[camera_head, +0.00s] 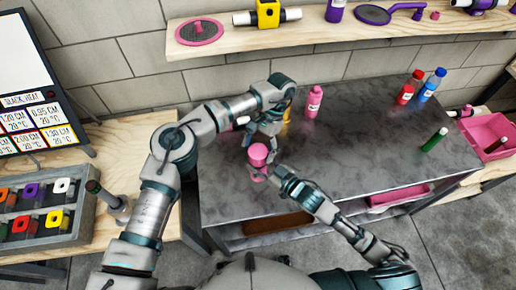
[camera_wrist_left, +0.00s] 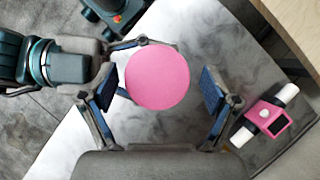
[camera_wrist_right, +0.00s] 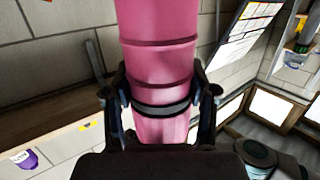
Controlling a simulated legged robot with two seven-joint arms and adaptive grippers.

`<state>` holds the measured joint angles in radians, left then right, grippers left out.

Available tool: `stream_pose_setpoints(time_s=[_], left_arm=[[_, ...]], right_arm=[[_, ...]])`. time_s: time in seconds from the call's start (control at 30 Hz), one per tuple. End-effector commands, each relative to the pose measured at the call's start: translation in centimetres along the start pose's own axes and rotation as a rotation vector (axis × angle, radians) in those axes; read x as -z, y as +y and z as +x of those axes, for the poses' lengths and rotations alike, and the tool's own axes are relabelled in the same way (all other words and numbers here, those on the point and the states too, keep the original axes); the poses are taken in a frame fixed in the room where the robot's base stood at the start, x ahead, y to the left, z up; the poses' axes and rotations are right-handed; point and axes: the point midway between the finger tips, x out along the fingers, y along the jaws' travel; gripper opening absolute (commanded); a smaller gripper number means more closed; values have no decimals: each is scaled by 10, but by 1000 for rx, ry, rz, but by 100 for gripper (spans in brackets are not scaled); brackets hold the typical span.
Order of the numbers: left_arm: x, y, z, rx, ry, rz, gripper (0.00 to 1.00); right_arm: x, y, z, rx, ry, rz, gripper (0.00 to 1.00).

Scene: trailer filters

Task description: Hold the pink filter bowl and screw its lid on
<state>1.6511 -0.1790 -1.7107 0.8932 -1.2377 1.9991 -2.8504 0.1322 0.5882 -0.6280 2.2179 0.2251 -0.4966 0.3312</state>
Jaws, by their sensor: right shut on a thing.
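The pink filter bowl (camera_head: 257,173) stands upright above the front of the grey table in the head view. It fills the top middle of the right wrist view (camera_wrist_right: 158,65). My right gripper (camera_head: 270,177) is shut around its lower part. A round pink top, which looks like the lid (camera_head: 258,153), is on the bowl; it shows as a flat disc in the left wrist view (camera_wrist_left: 157,78). I cannot tell how tightly it sits. My left gripper (camera_wrist_left: 160,88) is open above it, with a finger on either side and gaps between pads and disc.
A pink filter housing with white ends (camera_wrist_left: 265,115) lies on the table near my left gripper. A pink bottle (camera_head: 314,102) stands behind, with red and blue bottles (camera_head: 427,88) farther right. The table's middle is clear.

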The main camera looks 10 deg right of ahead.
Motion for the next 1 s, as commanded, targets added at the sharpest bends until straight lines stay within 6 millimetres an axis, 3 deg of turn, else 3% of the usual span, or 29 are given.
stream_pose_setpoints(time_s=[0.17, 0.53, 1.0], left_arm=[[-1, 1, -2, 0, -1, 2, 88], [-24, 1, -37, 0, 0, 3, 88], [-23, 4, -37, -8, 6, -70, 85]], right_arm=[[1, 1, 0, -2, 1, -1, 0], [1, 0, 1, -3, 0, -2, 0], [1, 1, 1, -3, 1, -1, 0]])
